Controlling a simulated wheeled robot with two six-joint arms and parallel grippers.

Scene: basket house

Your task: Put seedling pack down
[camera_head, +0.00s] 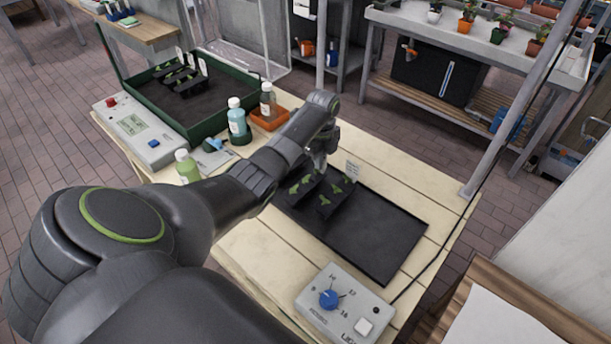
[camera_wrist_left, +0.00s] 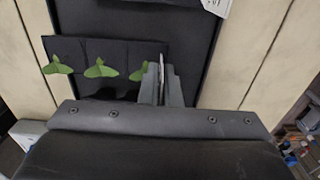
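A black seedling pack (camera_wrist_left: 110,50) with green leaves lies under my left gripper, at the left end of the black tray (camera_head: 385,238). It also shows in the head view (camera_head: 300,188), partly behind my arm. My left gripper (camera_head: 318,163) points down at the pack's far end. In the left wrist view its fingers (camera_wrist_left: 161,85) are close together around a thin pale tag, seen edge-on, at the pack's end. I cannot tell whether the pack touches the tray. A second pack (camera_head: 335,200) sits beside it, with an upright white label (camera_head: 352,169). My right gripper is out of view.
A green-walled tray (camera_head: 205,125) with more packs stands at the back left. Bottles (camera_head: 236,118) stand near my left arm. A control box with a blue knob (camera_head: 343,305) is at the table's front. The black tray's right part is clear.

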